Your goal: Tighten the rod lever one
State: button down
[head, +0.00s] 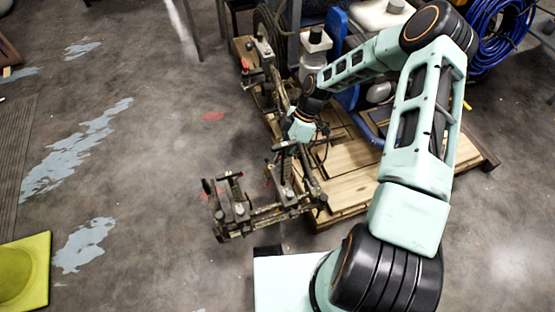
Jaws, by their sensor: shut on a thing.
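The line striper's metal frame (262,213) stands at the picture's middle, with clamps, posts and rods. A dark lever (285,146) tops one upright post, just below my gripper. My gripper (297,138) points down at this part of the frame and is shut on what appears to be the rod lever. The fingertips and the held part are small and partly hidden by the gripper body. Another dark T-shaped lever (229,177) stands on the front left clamp, apart from my gripper. I cannot tell how tight either lever is.
A wooden pallet (352,190) lies right of the frame, under my arm. A white bottle (315,45) and a blue container (337,25) stand behind. A blue hose coil (500,30) is at top right. A yellow-green object (25,270) is at lower left. The left floor is mostly clear.

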jog(key=shift+w+d+f+g+y+b, duration=0.15)
jog(key=shift+d+g+y+b, duration=0.15)
jog(key=shift+y+b, duration=0.5)
jog(key=shift+w+d+f+g+y+b, duration=0.1)
jog(key=shift+d+f+g+y+b, duration=0.25)
jog(key=shift+y+b, duration=0.5)
jog(key=shift+w+d+g+y+b, duration=0.15)
jog(key=shift+d+y+b, duration=0.25)
jog(key=shift+y+b, duration=0.4)
jog(key=c, duration=1.8)
grip_release()
jog(key=shift+c, duration=0.2)
jog(key=shift+s, duration=0.1)
jog(key=v, duration=1.2)
jog(key=shift+a+r, duration=0.1)
jog(key=shift+r, duration=0.05)
